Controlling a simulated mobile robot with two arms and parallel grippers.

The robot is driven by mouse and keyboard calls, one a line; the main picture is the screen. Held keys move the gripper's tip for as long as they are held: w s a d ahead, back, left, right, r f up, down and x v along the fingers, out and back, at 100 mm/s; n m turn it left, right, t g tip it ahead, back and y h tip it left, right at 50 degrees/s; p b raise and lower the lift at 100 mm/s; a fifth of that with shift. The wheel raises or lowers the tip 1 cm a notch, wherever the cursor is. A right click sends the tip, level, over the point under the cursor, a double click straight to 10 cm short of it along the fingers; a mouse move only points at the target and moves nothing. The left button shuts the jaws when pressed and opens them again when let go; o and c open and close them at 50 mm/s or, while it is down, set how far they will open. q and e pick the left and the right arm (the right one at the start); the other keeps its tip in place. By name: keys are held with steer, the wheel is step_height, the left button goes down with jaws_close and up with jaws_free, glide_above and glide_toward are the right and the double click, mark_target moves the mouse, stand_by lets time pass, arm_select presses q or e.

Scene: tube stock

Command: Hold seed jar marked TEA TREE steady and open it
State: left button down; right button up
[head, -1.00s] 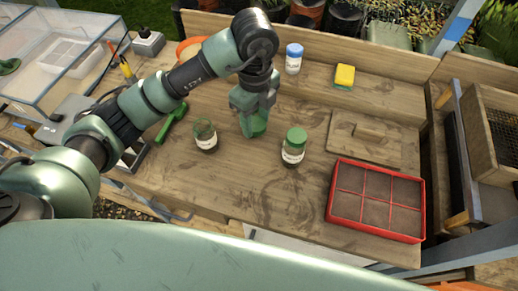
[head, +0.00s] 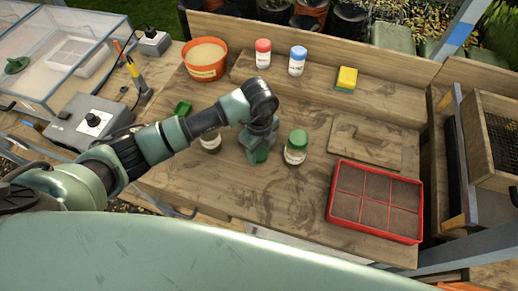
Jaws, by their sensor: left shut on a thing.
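My left gripper (head: 259,153) is low over the bench between two jars. It is shut on a green lid (head: 261,157), which shows at its fingertips; I cannot tell whether the lid touches the bench. To its left stands a jar without a lid (head: 211,145), dark inside and partly hidden behind my forearm. To its right stands an upright jar with a green lid (head: 296,148) and a white label. The labels are too small to read, so I cannot tell which jar is TEA TREE. My right gripper is not in view.
A red seed tray (head: 375,203) lies at the right front, with a wooden board (head: 366,146) behind it. Red-capped (head: 263,54) and blue-capped (head: 297,61) jars, a yellow sponge (head: 346,79) and an orange pot (head: 205,60) stand at the back. The front middle is clear.

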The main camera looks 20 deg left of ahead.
mark_target(259, 153)
arm_select(q)
steer(key=shift+f, duration=0.1)
steer(key=c, duration=0.7)
jaws_free()
steer(key=shift+c, duration=0.2)
step_height(259, 153, up, 12)
steer(key=b, duration=0.3)
steer(key=shift+s, duration=0.1)
